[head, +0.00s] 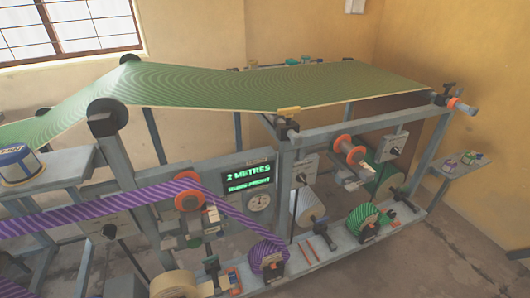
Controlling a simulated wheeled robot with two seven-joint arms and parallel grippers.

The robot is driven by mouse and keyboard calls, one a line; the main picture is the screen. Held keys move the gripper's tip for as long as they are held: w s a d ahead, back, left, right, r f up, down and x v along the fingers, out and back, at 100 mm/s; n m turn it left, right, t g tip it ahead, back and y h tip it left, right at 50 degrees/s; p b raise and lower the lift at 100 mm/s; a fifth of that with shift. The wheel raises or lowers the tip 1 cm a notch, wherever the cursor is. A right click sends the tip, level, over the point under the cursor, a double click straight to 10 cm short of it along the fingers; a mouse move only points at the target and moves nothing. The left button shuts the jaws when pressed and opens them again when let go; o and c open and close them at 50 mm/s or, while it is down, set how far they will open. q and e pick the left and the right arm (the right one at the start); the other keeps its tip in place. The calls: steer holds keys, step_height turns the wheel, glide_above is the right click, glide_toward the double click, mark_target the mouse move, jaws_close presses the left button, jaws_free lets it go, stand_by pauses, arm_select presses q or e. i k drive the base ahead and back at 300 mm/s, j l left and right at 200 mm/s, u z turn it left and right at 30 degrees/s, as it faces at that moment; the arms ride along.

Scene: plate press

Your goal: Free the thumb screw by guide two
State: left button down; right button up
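Neither of my grippers is in view. A guide with orange flanges (349,150) sits on the right part of the press frame, with a pale cone-shaped piece beside it. Another guide with orange flanges (188,200) stands at the left of the display, and the purple striped web (130,208) passes at it. I see no label marking guide two. A small orange-tipped knob (461,105) sticks out at the frame's top right. The thumb screw is too small to tell apart from the other fittings.
A green striped web (290,87) runs across the top rollers. A lit display (248,177) reads "2 METRES", above a round dial (258,201). Striped rolls, purple (268,257) and green (362,220), sit low in front. A side shelf (455,166) holds small tins. Bare floor lies at the front right.

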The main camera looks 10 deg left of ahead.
mark_target(170, 243)
steer(key=k+u, duration=0.2)
steer(key=u, duration=0.85)
